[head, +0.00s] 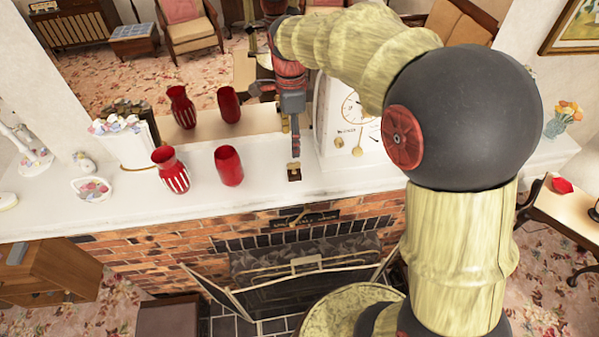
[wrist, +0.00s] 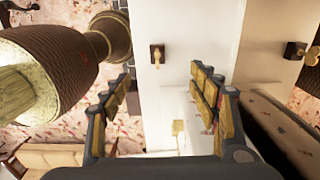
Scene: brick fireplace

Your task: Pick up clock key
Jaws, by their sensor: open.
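The clock key, a small dark brown and gold piece, lies on the white mantel (head: 245,197). It shows in the wrist view (wrist: 157,55), a little beyond my fingertips and roughly in line with the gap between them. In the head view the small brown piece (head: 294,174) sits just below my gripper (head: 295,150). In the wrist view my gripper (wrist: 163,82) is open, with nothing between its fingers. The white clock (head: 332,135) stands right of my gripper, with a round dial and gold pendulum. Its white body (wrist: 184,105) also shows between my fingers.
A red striped vase (head: 171,170) and a plain red vase (head: 229,166) stand left of my gripper. A mirror behind the mantel reflects them. A white flower-topped pot (head: 125,145) and a small basket (head: 92,189) stand farther left. The mantel's front strip is mostly clear.

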